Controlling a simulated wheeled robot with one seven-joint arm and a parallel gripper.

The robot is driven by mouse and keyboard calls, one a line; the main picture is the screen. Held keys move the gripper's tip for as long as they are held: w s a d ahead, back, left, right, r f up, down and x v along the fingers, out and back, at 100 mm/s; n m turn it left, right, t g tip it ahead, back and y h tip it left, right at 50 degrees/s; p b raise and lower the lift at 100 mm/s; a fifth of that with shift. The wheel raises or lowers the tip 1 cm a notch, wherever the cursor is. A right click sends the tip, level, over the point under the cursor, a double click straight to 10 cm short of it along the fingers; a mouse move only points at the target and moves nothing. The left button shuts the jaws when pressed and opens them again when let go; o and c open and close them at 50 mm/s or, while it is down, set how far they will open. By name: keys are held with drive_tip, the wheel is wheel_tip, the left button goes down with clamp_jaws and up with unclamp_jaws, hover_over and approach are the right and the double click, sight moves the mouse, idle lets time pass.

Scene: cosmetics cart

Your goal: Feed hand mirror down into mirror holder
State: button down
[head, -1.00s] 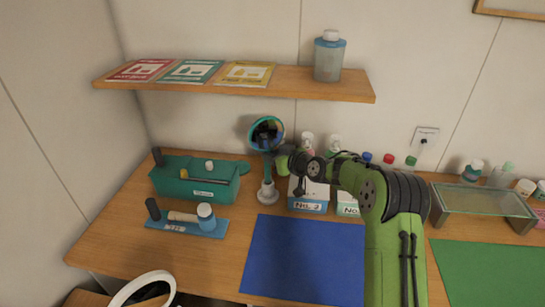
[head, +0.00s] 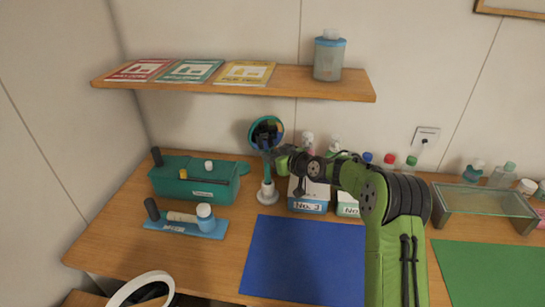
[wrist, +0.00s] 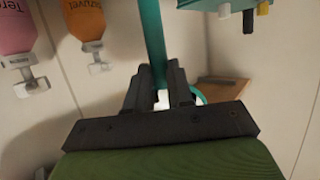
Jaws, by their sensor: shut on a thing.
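The hand mirror has a round head with a teal rim (head: 266,122) and a teal handle (head: 267,170), and stands roughly upright in the head view. My gripper (head: 270,155) comes from the right and is shut on the handle just below the head. The white mirror holder (head: 267,196) stands on the table directly under the handle. The handle's lower end meets the holder's top; I cannot tell how deep it sits. In the wrist view the handle (wrist: 152,40) runs up from between my fingers (wrist: 160,88), and part of the rim (wrist: 200,97) shows behind them.
A teal case (head: 180,185) and a blue tray (head: 170,226) with bottles lie left of the holder. Labelled boxes (head: 308,206) and bottles stand close on its right. A blue mat (head: 305,260) lies clear in front. A wooden shelf (head: 300,84) hangs above.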

sight(269, 170)
drive_tip(key=shift+f+b, duration=2.95)
drive_tip(key=shift+b, duration=0.4)
drive_tip(key=c, duration=0.9)
unclamp_jaws()
drive_tip(key=v, duration=1.5)
drive_tip(key=s+a+r+m+g+h, duration=0.1)
drive_tip(key=s+r+g+h, duration=0.1)
drive_tip(key=s, duration=0.6)
drive_tip(key=s+a+r+g+h, duration=0.1)
drive_tip(key=s+r+h, duration=0.1)
drive_tip(key=s, duration=0.6)
drive_tip(key=s+d+m+g+h, duration=0.1)
drive_tip(key=s+d+m, duration=0.1)
drive_tip(key=s, duration=0.4)
drive_tip(key=s+d+m+h+p, duration=0.1)
drive_tip(key=s+m+h, duration=0.1)
drive_tip(key=s, duration=0.5)
drive_tip(key=s+d+m+g+h+p, duration=0.1)
drive_tip(key=s+d+m, duration=0.1)
drive_tip(key=s, duration=0.5)
drive_tip(key=shift+s+d+f+g, duration=0.15)
drive_tip(key=shift+d+f+g, duration=0.1)
drive_tip(key=shift+d+g, duration=0.1)
